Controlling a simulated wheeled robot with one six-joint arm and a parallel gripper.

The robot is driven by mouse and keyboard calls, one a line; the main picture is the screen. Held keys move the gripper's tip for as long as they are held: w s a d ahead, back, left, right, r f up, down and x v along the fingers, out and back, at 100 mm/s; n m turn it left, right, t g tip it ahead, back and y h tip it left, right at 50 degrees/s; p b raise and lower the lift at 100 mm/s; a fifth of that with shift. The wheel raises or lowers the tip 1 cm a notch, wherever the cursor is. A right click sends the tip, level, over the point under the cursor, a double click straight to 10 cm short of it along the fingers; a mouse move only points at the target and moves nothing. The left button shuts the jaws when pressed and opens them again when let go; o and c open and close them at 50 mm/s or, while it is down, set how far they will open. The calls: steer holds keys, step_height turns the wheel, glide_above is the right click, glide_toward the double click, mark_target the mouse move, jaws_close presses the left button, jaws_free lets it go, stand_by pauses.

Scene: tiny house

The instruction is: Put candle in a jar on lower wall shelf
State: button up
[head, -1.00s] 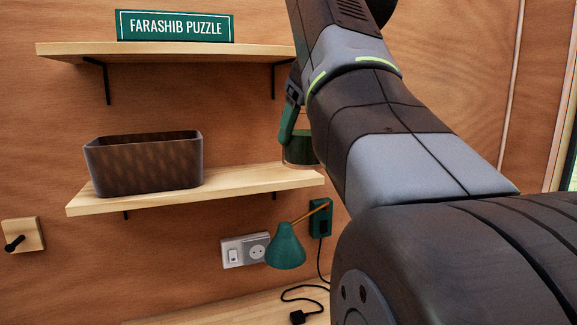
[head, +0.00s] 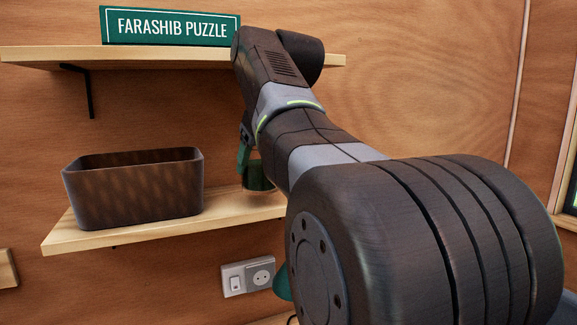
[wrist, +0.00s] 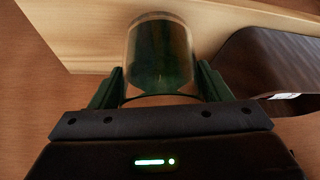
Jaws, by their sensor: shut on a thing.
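The candle in a jar (head: 259,177) is a dark green candle in clear glass. It is upright at the right part of the lower wall shelf (head: 225,207), a light wood board. In the wrist view the jar (wrist: 160,50) sits between the two green fingers of my gripper (wrist: 160,72), which is shut on it. In the head view my gripper (head: 248,155) is partly hidden by my arm. The jar's base overlaps the shelf top; I cannot tell whether it touches.
A brown basket (head: 135,190) stands on the lower shelf left of the jar, with a gap between. A wall socket (head: 249,277) is below. My arm hides the shelf's right end.

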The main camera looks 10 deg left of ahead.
steer(key=w+a+f, duration=0.1)
steer(key=w+a+f+p, duration=0.1)
steer(key=a, duration=0.1)
steer(key=shift+w+f, duration=0.15)
steer(key=shift+w, duration=0.05)
steer(key=shift+w+a+f, duration=0.2)
steer(key=shift+f, duration=0.1)
steer(key=shift+s+d, duration=0.1)
steer(key=o, duration=0.8)
steer(key=shift+f, duration=0.2)
steer(key=o, duration=0.5)
